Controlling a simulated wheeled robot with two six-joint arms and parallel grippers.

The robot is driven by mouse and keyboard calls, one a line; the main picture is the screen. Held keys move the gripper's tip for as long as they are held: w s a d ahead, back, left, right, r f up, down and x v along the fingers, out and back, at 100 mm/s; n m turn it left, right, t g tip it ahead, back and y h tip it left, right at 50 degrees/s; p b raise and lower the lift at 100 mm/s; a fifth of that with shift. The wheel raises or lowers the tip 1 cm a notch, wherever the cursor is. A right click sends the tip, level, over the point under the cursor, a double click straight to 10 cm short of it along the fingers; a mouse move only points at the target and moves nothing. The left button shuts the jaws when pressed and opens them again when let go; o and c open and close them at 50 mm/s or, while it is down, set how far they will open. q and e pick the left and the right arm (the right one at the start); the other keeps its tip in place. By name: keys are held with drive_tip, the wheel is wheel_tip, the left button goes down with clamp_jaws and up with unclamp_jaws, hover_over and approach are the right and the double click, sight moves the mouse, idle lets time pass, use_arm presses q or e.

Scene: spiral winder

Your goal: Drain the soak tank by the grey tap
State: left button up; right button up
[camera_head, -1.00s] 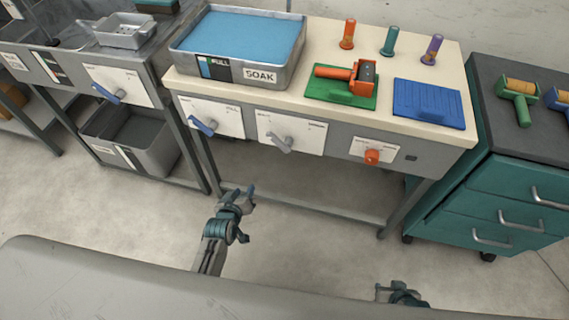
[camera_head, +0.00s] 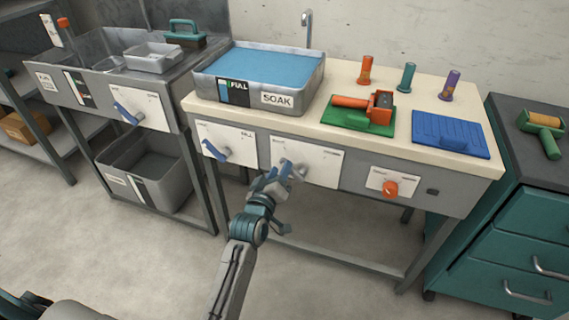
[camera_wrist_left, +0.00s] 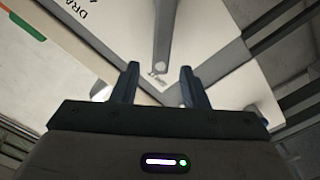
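The soak tank (camera_head: 261,97) is a grey metal tray of blue water on the bench, with SOAK and FULL labels. The grey tap (camera_head: 298,171) is a lever on a white plate on the bench front, below the tank; my gripper partly covers it. My left gripper (camera_head: 279,172) is just in front of the lever. In the left wrist view the left gripper (camera_wrist_left: 160,78) is open, fingers apart. The grey lever (camera_wrist_left: 161,45) points toward the gap between them, its end near the fingertips; I see no contact. My right gripper is out of view.
A blue lever (camera_head: 216,151) is on the plate to the left, and an orange knob (camera_head: 390,189) is to the right. A grey bin (camera_head: 160,179) stands on the lower left shelf. A teal drawer cabinet (camera_head: 510,225) stands at the right. The floor in front is clear.

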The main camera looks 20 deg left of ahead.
use_arm(q)
drive_tip(key=shift+w, duration=2.05)
clamp_jaws()
